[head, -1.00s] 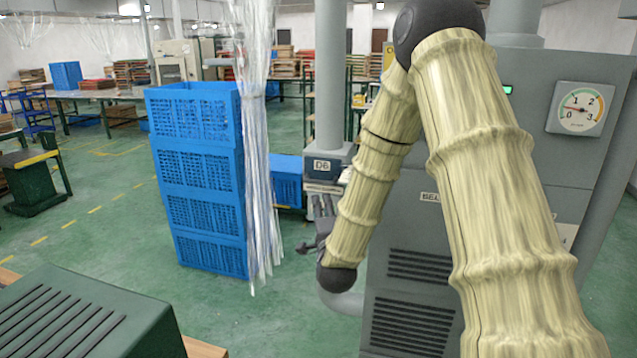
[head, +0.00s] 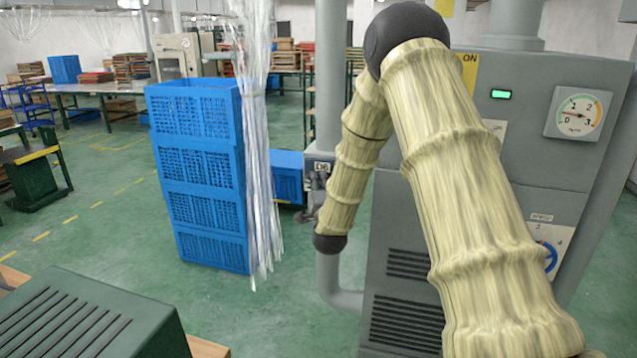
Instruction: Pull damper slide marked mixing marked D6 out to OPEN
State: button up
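The damper marked D6 (head: 321,166) is a grey housing on the vertical duct, left of the grey cabinet. Its label shows just above my gripper, partly covered. The slide itself and its handle cannot be made out behind my gripper and forearm. My gripper (head: 314,190) is small, dark and seen from behind at the front of the housing, just below the label. I cannot tell whether it touches the slide or whether its fingers are open or shut.
My arm crosses the grey cabinet (head: 400,215), which carries a gauge (head: 578,111), a green-lit display (head: 501,94) and a blue dial (head: 546,256). Stacked blue crates (head: 205,180) and a clear strip curtain (head: 262,200) stand left of the damper. Green floor between is open.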

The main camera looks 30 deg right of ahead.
grip_shut()
dwell(0.3)
jog(key=s+a+b, duration=0.3)
jog(key=s+a, duration=0.2)
jog(key=a, duration=0.1)
jog(key=shift+s+a+f, duration=0.15)
jog(key=shift+f, duration=0.05)
